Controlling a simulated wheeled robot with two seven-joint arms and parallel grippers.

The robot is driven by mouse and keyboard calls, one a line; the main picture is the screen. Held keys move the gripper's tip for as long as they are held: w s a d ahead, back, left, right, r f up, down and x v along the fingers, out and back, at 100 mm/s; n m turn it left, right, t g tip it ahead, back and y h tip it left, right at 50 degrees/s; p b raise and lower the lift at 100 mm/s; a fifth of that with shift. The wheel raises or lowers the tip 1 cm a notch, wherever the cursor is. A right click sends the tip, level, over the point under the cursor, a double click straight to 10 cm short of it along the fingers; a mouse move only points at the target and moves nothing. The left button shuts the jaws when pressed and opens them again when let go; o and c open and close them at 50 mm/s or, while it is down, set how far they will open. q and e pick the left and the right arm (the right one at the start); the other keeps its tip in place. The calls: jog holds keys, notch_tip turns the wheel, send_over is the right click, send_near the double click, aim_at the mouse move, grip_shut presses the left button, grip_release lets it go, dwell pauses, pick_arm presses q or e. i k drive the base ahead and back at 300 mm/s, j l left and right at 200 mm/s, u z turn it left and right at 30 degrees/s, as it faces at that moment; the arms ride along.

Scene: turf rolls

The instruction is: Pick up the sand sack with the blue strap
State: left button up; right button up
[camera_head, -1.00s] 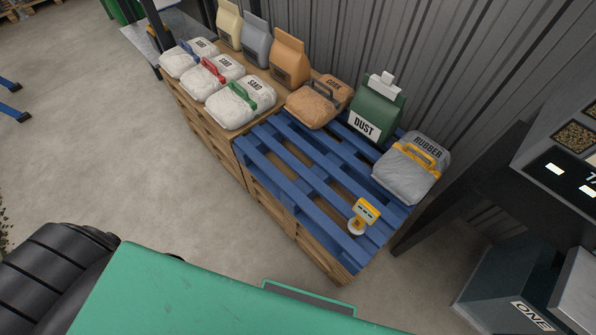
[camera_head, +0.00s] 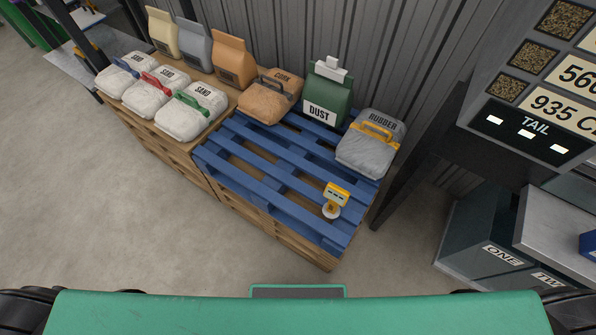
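Three white sacks marked SAND stand in a row on the wooden pallet stack at the left. The sand sack with the blue strap (camera_head: 121,79) is the farthest left. The sand sack with the red strap (camera_head: 158,91) is in the middle, and the sand sack with the green strap (camera_head: 190,113) is nearest the blue pallet. The three sit close side by side. Neither of my grippers shows in the head view.
A blue pallet (camera_head: 262,171) adjoins the wooden stack. It holds a CORK sack (camera_head: 268,98), a green DUST bag (camera_head: 326,92), a grey RUBBER sack (camera_head: 367,150) and a yellow device (camera_head: 335,199). Paper bags (camera_head: 195,45) stand behind the sand sacks. Concrete floor (camera_head: 90,210) is clear in front.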

aim_at(123, 73)
jog(key=i+j+z, duration=0.15)
jog(key=j+z, duration=0.35)
jog(key=j, duration=0.2)
jog(key=j+z, duration=0.45)
jog(key=j, duration=0.3)
